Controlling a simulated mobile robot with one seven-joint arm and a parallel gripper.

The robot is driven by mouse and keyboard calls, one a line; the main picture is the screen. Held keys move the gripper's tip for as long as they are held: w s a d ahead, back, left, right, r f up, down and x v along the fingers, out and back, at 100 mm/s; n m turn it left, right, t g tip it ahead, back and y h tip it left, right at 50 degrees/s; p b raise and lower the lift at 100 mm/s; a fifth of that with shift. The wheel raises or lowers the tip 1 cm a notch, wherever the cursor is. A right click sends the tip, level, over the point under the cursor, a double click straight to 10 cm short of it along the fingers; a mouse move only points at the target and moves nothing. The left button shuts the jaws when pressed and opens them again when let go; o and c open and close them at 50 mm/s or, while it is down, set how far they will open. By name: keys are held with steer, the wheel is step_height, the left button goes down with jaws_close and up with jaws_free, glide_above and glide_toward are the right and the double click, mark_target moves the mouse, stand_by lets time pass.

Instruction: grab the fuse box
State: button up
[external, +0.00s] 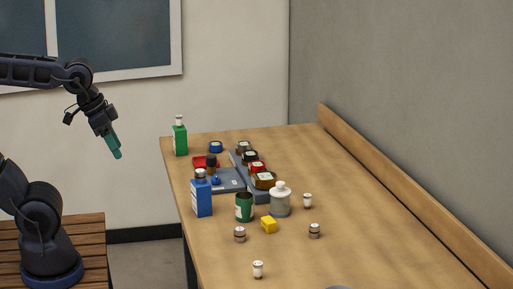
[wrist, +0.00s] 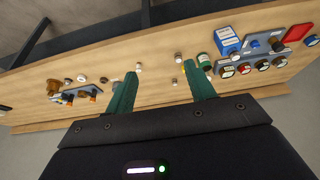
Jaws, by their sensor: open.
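A small yellow block (external: 268,225) sits on the wooden table in front of the green can; it may be the fuse box, but I see no label that confirms it. Nothing else in view is clearly marked as a fuse box. My gripper (external: 117,155) hangs in the air to the left of the table, apart from everything on it. In the wrist view my gripper (wrist: 161,68) shows two green fingers spread wide, with nothing between them. The table lies beyond the fingertips.
On the table (external: 370,220) stand a blue box (external: 202,198), a green can (external: 244,207), a pale jar (external: 280,201) and a green bottle (external: 180,139). A grey rack (wrist: 248,60) holds several round items. Small jars are scattered nearby. The table's right part is mostly clear.

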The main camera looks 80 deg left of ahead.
stand_by(0.4)
steer(key=n+g+h, duration=0.4)
steer(key=n+h, duration=0.1)
steer(key=n, duration=1.5)
glide_above(269, 219)
steer(key=a, duration=0.4)
step_height(269, 219, down, 23)
steer(key=x, duration=1)
steer(key=shift+s+f, duration=0.3)
steer(key=shift+f, duration=0.2)
steer(key=shift+y, duration=0.3)
steer(key=shift+c, duration=0.3)
steer(key=c, duration=1)
